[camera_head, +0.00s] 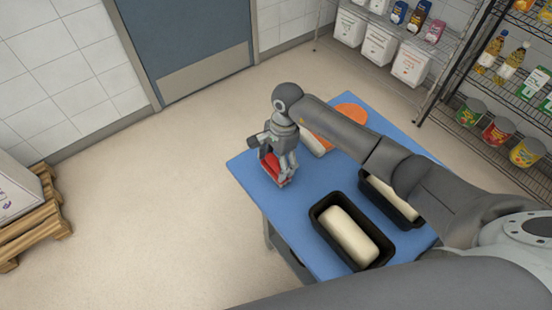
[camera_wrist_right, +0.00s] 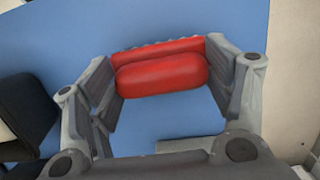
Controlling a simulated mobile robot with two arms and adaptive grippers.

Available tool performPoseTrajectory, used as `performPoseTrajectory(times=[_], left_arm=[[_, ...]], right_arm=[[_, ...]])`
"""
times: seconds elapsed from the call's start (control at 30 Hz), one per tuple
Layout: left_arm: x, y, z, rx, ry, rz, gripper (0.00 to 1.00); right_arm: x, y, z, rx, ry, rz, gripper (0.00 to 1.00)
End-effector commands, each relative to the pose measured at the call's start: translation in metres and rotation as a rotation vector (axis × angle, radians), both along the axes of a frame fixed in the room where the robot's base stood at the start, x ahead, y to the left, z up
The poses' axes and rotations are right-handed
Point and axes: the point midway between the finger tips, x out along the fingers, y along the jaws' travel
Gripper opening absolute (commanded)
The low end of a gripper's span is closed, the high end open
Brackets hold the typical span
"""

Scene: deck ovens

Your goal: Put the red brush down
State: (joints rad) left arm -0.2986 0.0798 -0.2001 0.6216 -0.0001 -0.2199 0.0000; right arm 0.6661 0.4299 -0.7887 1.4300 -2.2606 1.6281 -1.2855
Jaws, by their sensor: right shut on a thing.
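The red brush (camera_wrist_right: 162,75) is between the fingers of my right gripper (camera_wrist_right: 172,82) in the right wrist view, with a rounded red body and a ragged edge along its far side. In the head view my right gripper (camera_head: 277,170) is shut on the red brush (camera_head: 271,165) over the left corner of the blue table (camera_head: 300,220). I cannot tell whether the brush touches the tabletop. My left gripper is not in view.
Two black loaf tins with pale dough, one nearer (camera_head: 318,207) and one (camera_head: 408,220) partly behind my arm, stand on the table. An orange round thing (camera_head: 350,112) and a pale piece (camera_head: 314,145) lie at the back. Blue surface around the brush is clear.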

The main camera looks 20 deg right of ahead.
Motion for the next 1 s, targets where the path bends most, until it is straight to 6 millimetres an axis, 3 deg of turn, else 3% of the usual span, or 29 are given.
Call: performPoseTrajectory(times=[0.27,0.3,0.43,0.9,1.0], left_arm=[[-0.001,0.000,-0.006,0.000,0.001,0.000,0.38],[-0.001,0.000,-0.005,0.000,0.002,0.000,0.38],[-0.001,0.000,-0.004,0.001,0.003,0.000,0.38],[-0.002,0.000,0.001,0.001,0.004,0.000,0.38],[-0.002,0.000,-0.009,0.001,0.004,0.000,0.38]], right_arm=[[0.000,0.000,-0.005,0.000,0.000,0.000,0.56],[0.000,0.000,-0.003,0.000,0.001,0.000,0.80],[0.000,0.000,-0.003,0.000,0.001,0.000,0.96],[0.000,0.000,0.002,0.001,0.001,0.000,0.96],[0.003,-0.003,0.013,-0.001,-0.005,0.001,0.96]])
